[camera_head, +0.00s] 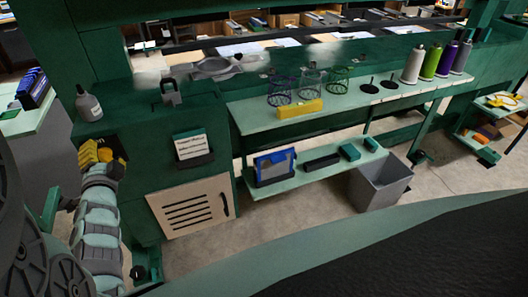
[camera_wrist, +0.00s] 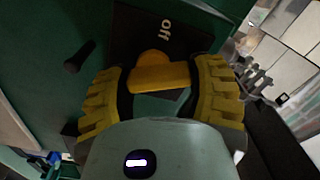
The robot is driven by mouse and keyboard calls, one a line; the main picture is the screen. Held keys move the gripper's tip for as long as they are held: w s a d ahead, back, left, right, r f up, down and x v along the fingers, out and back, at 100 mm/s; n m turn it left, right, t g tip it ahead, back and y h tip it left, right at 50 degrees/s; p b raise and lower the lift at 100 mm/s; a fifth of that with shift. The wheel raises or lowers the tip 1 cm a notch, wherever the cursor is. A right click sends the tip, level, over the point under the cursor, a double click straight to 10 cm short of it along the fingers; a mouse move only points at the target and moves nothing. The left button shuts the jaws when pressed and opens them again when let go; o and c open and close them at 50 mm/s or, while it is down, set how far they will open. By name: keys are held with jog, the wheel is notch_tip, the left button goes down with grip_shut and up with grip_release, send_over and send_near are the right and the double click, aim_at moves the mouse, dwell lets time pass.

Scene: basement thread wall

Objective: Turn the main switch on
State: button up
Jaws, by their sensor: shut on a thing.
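The main switch is a yellow rotary handle (camera_wrist: 160,75) on a dark plate (camera_wrist: 150,35) marked "off" in the wrist view. The word "off" is tilted in that view. My gripper (camera_wrist: 163,88) has its yellow ribbed fingers on both sides of the handle and is shut on it. In the head view my gripper (camera_head: 97,155) is at the front of the green cabinet (camera_head: 150,125) at left. The handle is hard to tell apart from the yellow fingers there.
A spray bottle (camera_head: 88,104) stands on the cabinet top above my gripper. A card holder (camera_head: 193,148) and a beige vented panel (camera_head: 190,206) are to the right. A shelf with thread cones (camera_head: 430,64) and a grey bin (camera_head: 380,185) stand further right. A dark knob (camera_wrist: 78,57) sticks out near the switch.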

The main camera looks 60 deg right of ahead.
jog(key=m+b, duration=0.3)
jog(key=m, duration=0.1)
jog(key=shift+s+d+f+b, duration=0.1)
jog(key=shift+d+f+b, duration=0.1)
jog(key=shift+b, duration=0.15)
jog(key=shift+m, duration=0.6)
jog(key=shift+r+b, duration=0.15)
jog(key=shift+b, duration=0.2)
jog(key=o, duration=1.2)
jog(key=shift+a, duration=0.1)
